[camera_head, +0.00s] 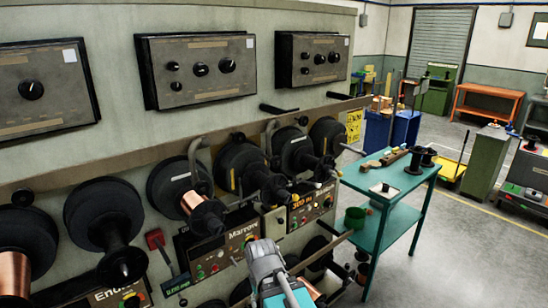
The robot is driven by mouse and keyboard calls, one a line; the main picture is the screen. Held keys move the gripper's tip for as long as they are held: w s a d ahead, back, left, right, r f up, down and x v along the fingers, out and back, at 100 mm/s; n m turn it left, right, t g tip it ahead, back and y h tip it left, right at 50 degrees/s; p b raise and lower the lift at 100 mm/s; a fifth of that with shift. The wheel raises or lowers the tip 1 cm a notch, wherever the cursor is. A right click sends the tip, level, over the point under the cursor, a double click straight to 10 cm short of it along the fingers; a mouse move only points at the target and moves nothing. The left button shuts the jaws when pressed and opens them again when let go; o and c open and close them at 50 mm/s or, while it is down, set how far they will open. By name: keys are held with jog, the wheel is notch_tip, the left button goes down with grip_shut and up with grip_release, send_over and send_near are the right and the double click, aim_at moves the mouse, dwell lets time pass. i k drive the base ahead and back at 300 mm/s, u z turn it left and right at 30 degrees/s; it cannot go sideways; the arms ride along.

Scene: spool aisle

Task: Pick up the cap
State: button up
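I cannot make out a cap for certain. A small dark object on a pale square (384,189) lies near the front of the teal table (405,185), too small to name. Brown pieces (384,159) and black spools (421,160) stand farther back on the same table. Part of my grey arm (268,268) rises at the bottom centre, in front of the spool machines. My gripper's fingers cannot be seen.
Black spools (105,215), some with copper wire, line the wall machines on the left, with bars jutting out. Grey floor (450,255) is clear to the right. A green cabinet (485,165) stands beyond.

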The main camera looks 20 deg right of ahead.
aim_at(385, 187)
jog(key=u, duration=0.7)
jog(key=k, duration=0.65)
jog(key=z, duration=1.05)
jog(key=i, duration=0.95)
